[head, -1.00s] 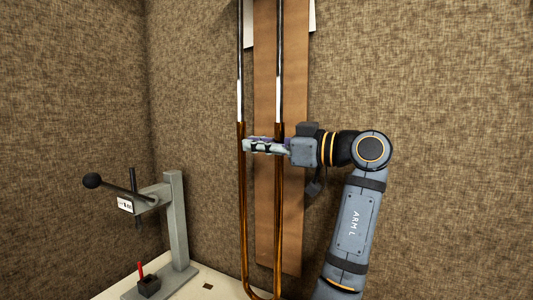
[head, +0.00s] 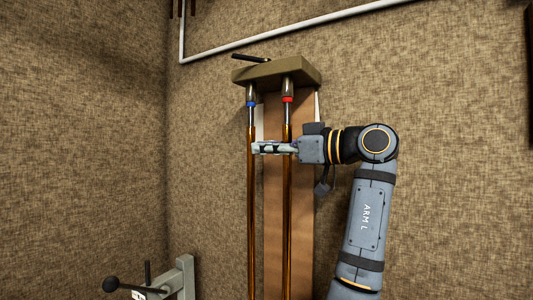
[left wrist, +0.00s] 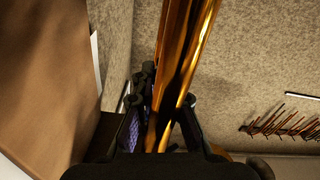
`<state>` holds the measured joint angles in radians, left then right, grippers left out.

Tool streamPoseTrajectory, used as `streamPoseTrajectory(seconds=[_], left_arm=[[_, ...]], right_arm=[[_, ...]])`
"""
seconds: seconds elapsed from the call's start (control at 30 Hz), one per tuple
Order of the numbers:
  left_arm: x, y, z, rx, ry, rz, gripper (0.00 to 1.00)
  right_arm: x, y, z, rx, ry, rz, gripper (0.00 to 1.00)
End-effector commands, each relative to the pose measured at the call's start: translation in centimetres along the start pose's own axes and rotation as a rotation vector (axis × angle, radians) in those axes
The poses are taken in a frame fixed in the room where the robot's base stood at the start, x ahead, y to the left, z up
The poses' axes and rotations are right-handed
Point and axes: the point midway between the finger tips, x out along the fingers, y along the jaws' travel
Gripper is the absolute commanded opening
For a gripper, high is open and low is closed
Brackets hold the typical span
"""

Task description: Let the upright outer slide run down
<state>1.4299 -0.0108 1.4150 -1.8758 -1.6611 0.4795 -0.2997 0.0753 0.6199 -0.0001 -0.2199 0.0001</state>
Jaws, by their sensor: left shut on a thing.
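The brass outer slide (head: 288,220) stands upright, its two long tubes running down out of the head view. Bright inner slide tubes (head: 287,110) show only briefly above it, below a blue ring (head: 251,104) and a red ring (head: 288,99). These hang from a wooden bracket (head: 275,74) on the wall. My left gripper (head: 272,147) comes in from the right and is shut on the outer slide near its upper end. In the left wrist view, brass tubing (left wrist: 172,90) passes between its fingers. The slide's lower bow is hidden below the frame. My right gripper is not in view.
A brown backing board (head: 303,230) stands behind the slide against the textured wall. A grey stand with a black-knobbed lever (head: 184,278) is at lower left. A white pipe (head: 290,30) runs along the wall above. Wall space left of the slide is clear.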

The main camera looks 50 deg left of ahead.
Motion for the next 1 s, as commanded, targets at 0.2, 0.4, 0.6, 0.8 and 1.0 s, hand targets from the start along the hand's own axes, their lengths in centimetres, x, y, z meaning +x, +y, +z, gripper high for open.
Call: streamPoseTrajectory(seconds=[0.2,0.4,0.6,0.8,1.0], left_arm=[[0.0,0.1,-0.4,0.000,0.002,0.000,0.00],[0.0,0.1,-0.4,0.000,0.002,0.000,0.00],[0.0,0.1,-0.3,0.000,0.001,0.000,0.35],[0.0,0.1,-0.3,0.000,0.001,0.000,0.35],[-1.4,0.2,-0.3,0.003,-0.001,0.003,0.35]], right_arm=[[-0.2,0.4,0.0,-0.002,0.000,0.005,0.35],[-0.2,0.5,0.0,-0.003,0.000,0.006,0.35],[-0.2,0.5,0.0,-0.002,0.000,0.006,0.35],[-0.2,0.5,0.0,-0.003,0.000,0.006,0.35],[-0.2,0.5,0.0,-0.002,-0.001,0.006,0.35]])
